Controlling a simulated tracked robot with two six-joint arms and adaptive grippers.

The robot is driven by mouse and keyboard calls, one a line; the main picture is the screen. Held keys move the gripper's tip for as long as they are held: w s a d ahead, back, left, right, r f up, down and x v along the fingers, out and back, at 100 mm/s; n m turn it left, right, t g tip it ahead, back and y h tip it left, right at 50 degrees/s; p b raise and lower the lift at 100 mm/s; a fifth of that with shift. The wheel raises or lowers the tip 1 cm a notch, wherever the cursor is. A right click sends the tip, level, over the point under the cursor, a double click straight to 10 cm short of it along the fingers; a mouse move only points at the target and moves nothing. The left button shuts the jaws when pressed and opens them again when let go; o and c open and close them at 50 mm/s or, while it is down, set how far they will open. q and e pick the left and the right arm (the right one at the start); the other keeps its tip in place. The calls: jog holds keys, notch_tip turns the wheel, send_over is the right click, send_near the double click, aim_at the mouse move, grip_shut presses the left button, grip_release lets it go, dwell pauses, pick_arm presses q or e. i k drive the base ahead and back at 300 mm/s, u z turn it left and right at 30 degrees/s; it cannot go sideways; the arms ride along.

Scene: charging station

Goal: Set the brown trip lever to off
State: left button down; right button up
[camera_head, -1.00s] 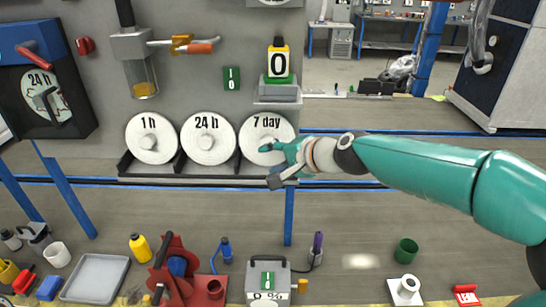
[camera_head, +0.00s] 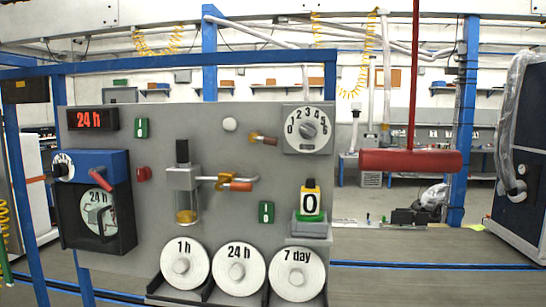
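A small lever with a brown handle (camera_head: 264,138) sticks out of the grey panel (camera_head: 208,125), left of the white numbered dial. The handle lies nearly level, dipping slightly to the right. A second lever, with an orange handle (camera_head: 235,187) and a yellow piece, sits lower on the pipe fitting (camera_head: 184,180). A green I/O plate (camera_head: 142,128) is at the panel's upper left, and another green I/O plate (camera_head: 266,212) is below the brown lever. Neither of my grippers shows in this view.
A numbered dial (camera_head: 307,130) is right of the brown lever. A red T-bar (camera_head: 410,160) hangs right of the panel. Discs marked 1 h (camera_head: 186,246), 24 h (camera_head: 240,250) and 7 day (camera_head: 297,253) stand in a rack along the bottom. Space before the panel looks clear.

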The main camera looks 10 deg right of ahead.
aim_at(271, 141)
jog(key=k, duration=0.35)
jog(key=u, duration=0.6)
jog(key=i, duration=0.95)
jog(key=z, duration=0.15)
